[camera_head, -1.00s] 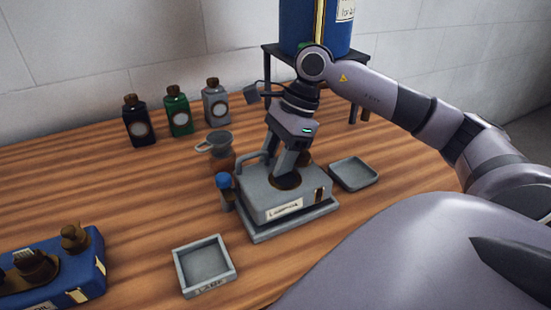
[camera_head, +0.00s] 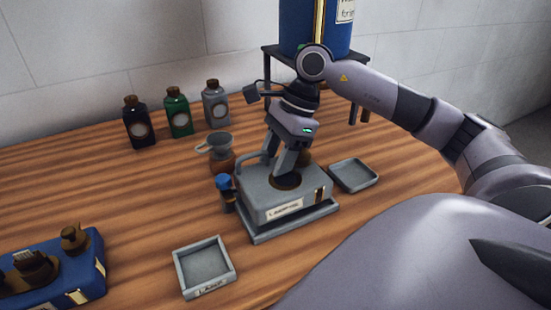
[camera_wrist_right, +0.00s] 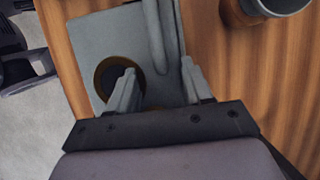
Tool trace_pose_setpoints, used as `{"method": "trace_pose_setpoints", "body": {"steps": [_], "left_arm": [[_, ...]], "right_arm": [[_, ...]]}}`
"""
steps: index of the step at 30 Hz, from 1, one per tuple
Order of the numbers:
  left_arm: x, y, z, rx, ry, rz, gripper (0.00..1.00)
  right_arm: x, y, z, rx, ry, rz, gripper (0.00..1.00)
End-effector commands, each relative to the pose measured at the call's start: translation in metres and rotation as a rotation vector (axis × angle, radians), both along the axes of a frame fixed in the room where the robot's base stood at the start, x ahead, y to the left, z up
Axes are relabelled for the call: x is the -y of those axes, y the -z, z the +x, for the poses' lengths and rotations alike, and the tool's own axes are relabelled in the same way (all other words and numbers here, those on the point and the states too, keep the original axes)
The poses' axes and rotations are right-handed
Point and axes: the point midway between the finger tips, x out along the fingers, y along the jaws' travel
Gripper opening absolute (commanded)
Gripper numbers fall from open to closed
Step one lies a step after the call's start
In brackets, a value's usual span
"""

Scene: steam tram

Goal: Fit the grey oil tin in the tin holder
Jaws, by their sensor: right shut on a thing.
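The grey oil tin (camera_head: 300,204), with a white label, a handle and a brown-rimmed opening, is in the middle of the table. It stands over a low grey tray-like holder (camera_head: 262,237), whose rim shows along the front. From here I cannot tell whether it is fully seated. My right gripper (camera_head: 288,165) comes down on the tin's top and is shut on it. In the right wrist view its fingers (camera_wrist_right: 160,92) are on either side of the handle's end, beside the opening. My left gripper is not in view.
A blue-capped item (camera_head: 225,190) stands close to the tin's left. A funnel (camera_head: 215,143) is behind it. Small grey trays are at front left (camera_head: 203,268) and right (camera_head: 354,174). Several bottles (camera_head: 178,112) stand at the back. A blue tin (camera_head: 62,285) is front left.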

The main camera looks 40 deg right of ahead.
Motion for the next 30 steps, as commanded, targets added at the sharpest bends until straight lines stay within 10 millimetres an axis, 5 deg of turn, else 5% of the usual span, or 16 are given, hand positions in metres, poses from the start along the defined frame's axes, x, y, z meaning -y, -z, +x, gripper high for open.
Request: {"method": "trace_pose_setpoints", "body": {"steps": [30], "left_arm": [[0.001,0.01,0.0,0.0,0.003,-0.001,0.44]], "right_arm": [[0.0,0.01,0.0,0.002,0.001,0.0,0.0]]}}
